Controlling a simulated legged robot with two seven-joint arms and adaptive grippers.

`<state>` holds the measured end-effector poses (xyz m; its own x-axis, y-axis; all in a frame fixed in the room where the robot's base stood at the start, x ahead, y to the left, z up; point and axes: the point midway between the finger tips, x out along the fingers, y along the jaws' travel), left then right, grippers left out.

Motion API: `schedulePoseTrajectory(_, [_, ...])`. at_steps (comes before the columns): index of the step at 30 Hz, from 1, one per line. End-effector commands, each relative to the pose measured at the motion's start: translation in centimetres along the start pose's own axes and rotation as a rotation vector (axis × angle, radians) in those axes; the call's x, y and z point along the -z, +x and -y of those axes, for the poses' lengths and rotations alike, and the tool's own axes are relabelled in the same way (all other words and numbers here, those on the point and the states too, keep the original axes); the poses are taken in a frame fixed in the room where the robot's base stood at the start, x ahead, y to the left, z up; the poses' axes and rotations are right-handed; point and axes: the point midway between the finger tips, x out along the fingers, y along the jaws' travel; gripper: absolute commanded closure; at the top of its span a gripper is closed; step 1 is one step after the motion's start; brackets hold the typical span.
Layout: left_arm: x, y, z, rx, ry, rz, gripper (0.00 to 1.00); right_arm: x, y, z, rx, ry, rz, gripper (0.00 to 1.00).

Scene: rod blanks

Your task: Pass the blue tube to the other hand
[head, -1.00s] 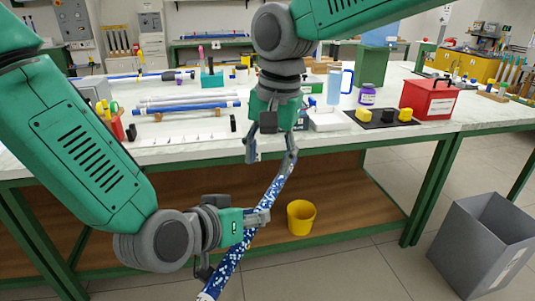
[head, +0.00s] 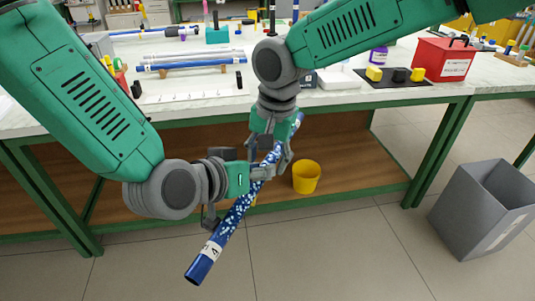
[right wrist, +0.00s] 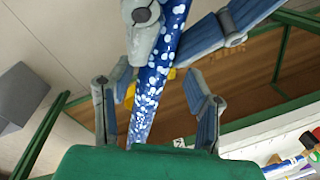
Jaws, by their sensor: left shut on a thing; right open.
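The blue tube (head: 225,229), speckled white with a white label marked 4, slants through the air in front of the bench in the head view. My left gripper (head: 240,200) is shut on it, above the label. My right gripper (head: 268,158) reaches down from above at the tube's upper part, close to the left gripper. In the right wrist view, the tube (right wrist: 150,95) runs between the open fingers of my right gripper (right wrist: 157,115), with a gap visible on the right side. A left-gripper finger (right wrist: 143,35) crosses the tube there. The right fingers partly hide the tube in the head view.
The white-topped bench (head: 190,115) with a green frame stands behind, holding rods, a red box (head: 443,60) and a black mat with blocks. A yellow bucket (head: 306,178) is beyond the grippers. A grey bin (head: 482,210) stands on the floor at right.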

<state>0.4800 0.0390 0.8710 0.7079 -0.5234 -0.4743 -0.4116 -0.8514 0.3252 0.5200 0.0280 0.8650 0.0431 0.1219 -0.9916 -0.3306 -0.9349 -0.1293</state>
Motion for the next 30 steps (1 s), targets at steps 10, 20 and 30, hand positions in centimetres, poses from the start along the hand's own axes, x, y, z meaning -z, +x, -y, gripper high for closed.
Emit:
schedulePoseTrajectory(10, [-0.1,0.0,-0.2,-0.004,0.002,0.002,1.00,-0.1,-0.1,0.2,0.004,-0.001,0.000,1.00])
schedulePoseTrajectory(20, [0.0,0.0,-0.1,-0.002,0.000,0.001,0.55,-0.1,-0.1,0.1,0.004,0.002,0.001,1.00])
schedulePoseTrajectory(30, [0.0,-4.0,0.0,-0.003,0.000,0.000,0.55,0.0,-0.1,0.1,0.002,0.001,0.000,1.00])
